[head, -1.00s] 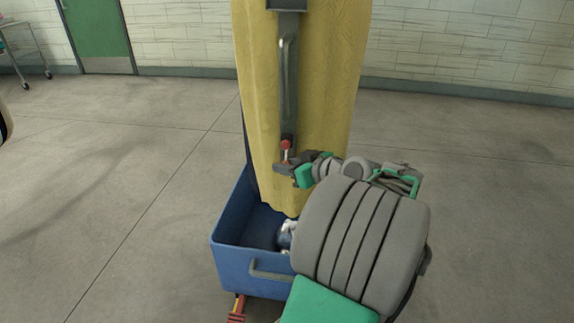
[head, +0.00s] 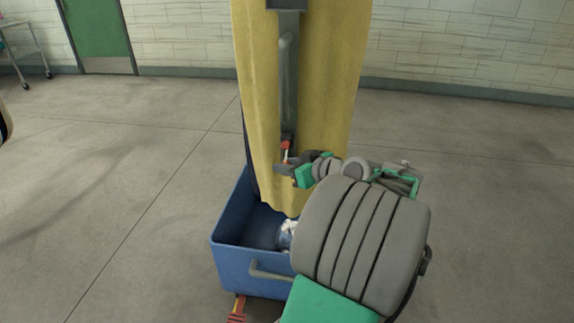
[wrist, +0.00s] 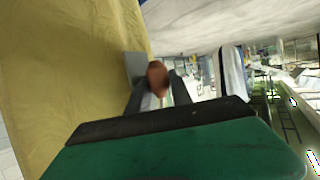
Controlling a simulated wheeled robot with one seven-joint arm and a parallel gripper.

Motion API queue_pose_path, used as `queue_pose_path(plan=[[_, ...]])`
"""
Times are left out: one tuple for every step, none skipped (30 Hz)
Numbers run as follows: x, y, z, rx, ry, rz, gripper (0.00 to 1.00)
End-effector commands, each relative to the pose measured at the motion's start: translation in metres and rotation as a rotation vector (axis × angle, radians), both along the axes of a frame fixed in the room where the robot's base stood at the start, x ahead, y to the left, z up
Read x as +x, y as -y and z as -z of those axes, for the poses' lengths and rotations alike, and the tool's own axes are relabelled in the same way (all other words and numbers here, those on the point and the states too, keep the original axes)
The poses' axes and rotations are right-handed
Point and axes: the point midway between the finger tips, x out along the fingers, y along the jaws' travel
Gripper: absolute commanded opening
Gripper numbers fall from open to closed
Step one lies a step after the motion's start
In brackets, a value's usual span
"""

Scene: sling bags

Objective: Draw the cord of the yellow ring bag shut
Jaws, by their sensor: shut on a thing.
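The yellow bag (head: 262,110) hangs tall in the head view, its lower end reaching into a blue bin. A grey upright bar (head: 288,90) runs down its front. At the bar's lower end is a small red piece (head: 286,145), which looks like the cord's end. My gripper (head: 284,163) is shut on it, low on the bag's front. In the wrist view, a reddish-brown knob (wrist: 157,77) sits between the dark fingers (wrist: 155,95), with the yellow cloth (wrist: 65,75) to the left. The cord itself is too thin to tell apart.
The blue bin (head: 228,255) stands under the bag, with a grey handle (head: 270,274) in front and something white and blue (head: 287,236) inside. A trolley (head: 22,50) and a green door (head: 98,30) stand at the back left.

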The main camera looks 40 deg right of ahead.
Motion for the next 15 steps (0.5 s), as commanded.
queue_pose_path(plan=[[0.000, 0.000, 0.002, 0.000, 0.000, -0.001, 0.00], [0.000, 0.000, 0.004, 0.001, -0.001, -0.001, 0.00], [0.000, 0.000, 0.008, 0.001, -0.001, -0.001, 0.00], [0.000, 0.000, 0.012, 0.001, -0.001, -0.001, 0.00], [0.000, 0.000, 0.017, 0.001, -0.002, -0.001, 0.00], [0.000, 0.000, 0.026, 0.003, -0.002, -0.001, 0.00], [0.000, 0.000, 0.033, 0.003, -0.002, -0.001, 0.00], [0.000, 0.000, 0.041, 0.003, -0.003, -0.001, 0.00], [0.000, -0.001, 0.052, 0.004, -0.003, 0.000, 0.00], [0.000, -0.001, 0.061, 0.005, -0.003, 0.000, 0.00], [0.000, -0.001, 0.069, 0.006, -0.003, -0.001, 0.00], [0.000, -0.001, 0.080, 0.007, -0.003, 0.000, 0.00], [0.000, -0.001, 0.088, 0.008, -0.003, 0.000, 0.00], [0.000, -0.001, 0.094, 0.007, -0.004, 0.000, 0.00], [0.000, -0.001, 0.101, 0.006, -0.004, 0.000, 0.00]])
